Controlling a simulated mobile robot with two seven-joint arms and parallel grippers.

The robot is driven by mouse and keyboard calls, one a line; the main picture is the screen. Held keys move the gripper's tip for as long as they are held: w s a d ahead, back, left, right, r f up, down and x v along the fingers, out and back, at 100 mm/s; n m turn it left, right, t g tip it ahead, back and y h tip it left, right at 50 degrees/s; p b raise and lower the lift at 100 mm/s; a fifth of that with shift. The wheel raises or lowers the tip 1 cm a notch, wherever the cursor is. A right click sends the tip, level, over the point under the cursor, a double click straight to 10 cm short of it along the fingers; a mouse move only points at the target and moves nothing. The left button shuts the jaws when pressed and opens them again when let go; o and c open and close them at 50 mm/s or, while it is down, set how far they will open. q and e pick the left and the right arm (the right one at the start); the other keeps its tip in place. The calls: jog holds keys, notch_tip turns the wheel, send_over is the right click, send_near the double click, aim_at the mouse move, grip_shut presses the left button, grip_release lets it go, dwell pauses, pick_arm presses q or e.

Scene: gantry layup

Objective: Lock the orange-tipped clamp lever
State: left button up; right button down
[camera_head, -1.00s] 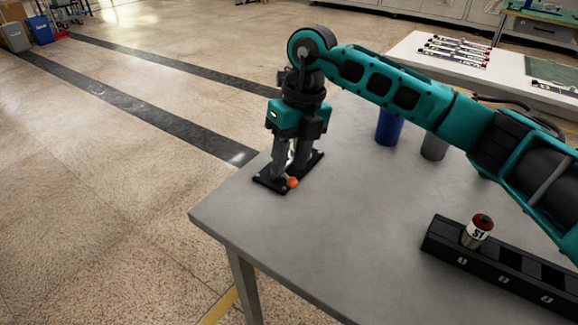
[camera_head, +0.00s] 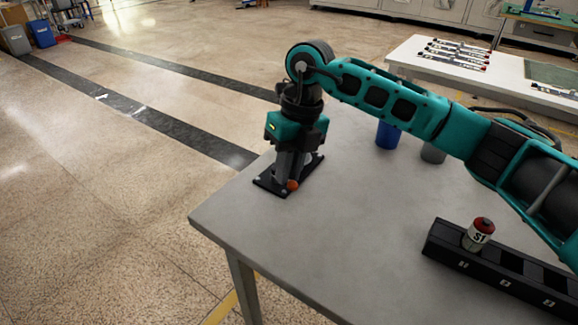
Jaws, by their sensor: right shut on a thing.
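The clamp sits on a black base plate (camera_head: 268,182) near the left corner of the grey table. Its lever shows only as an orange tip (camera_head: 292,185) low at the front of my right gripper; the rest is hidden behind the fingers. My right gripper (camera_head: 288,176) points straight down over the plate and is shut on the lever. My left gripper is not in view.
The grey table (camera_head: 340,240) is clear in front of the clamp. A blue cup (camera_head: 388,134) and a grey cup (camera_head: 433,152) stand behind my right arm. A black slotted rack (camera_head: 500,272) holds a red-capped canister marked S1 (camera_head: 478,234) at the right.

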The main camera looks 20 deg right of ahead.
jog(key=shift+w+d+n, duration=0.1)
jog(key=shift+d+n, duration=0.1)
jog(key=shift+n, duration=0.5)
jog(key=shift+w+d+n, duration=0.1)
jog(key=shift+d+n, duration=0.1)
jog(key=shift+n, duration=0.5)
jog(key=c, duration=1.2)
grip_release()
jog(key=shift+o, duration=0.2)
notch_tip(320, 180, up, 13)
jog(key=w+d+p, duration=0.1)
jog(key=d+p, duration=0.1)
jog(key=shift+f, duration=0.15)
jog(key=shift+d, duration=0.1)
